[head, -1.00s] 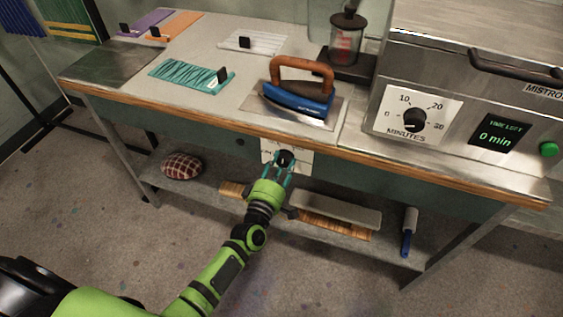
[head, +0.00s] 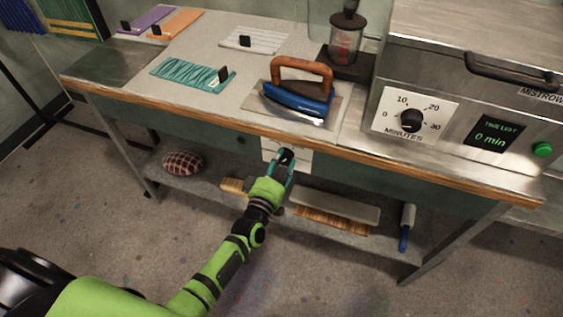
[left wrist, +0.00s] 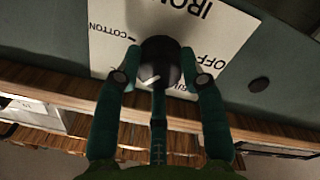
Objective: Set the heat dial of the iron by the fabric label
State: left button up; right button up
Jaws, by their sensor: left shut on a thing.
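The iron (head: 297,97), blue with a brown handle, stands on its grey rest on the table. Its heat dial (left wrist: 160,62) is a round black knob on a white plate (left wrist: 112,45) on the table's front. The plate appears rotated in the left wrist view; IRON, COTTON and OFF are readable, and other lettering is partly hidden by a finger. A white pointer mark shows at the dial's lower left in that view. My left gripper (head: 284,161) is shut on the dial, one finger on each side. My right gripper is not in view.
Teal pleated fabric (head: 185,74) with a black tag (head: 222,73) lies left of the iron. White (head: 262,40), orange (head: 180,23) and purple (head: 148,18) fabrics lie behind. A steamer with a minutes dial (head: 410,120) stands right. The shelf holds brushes (head: 335,206).

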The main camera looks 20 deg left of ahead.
pick_arm(q)
jog(key=shift+a, duration=0.1)
jog(key=o, duration=1.2)
jog(key=shift+c, duration=0.2)
jog(key=shift+s, duration=0.5)
jog(key=s, duration=1.1)
jog(key=shift+a, duration=0.35)
jog(key=shift+f, duration=0.1)
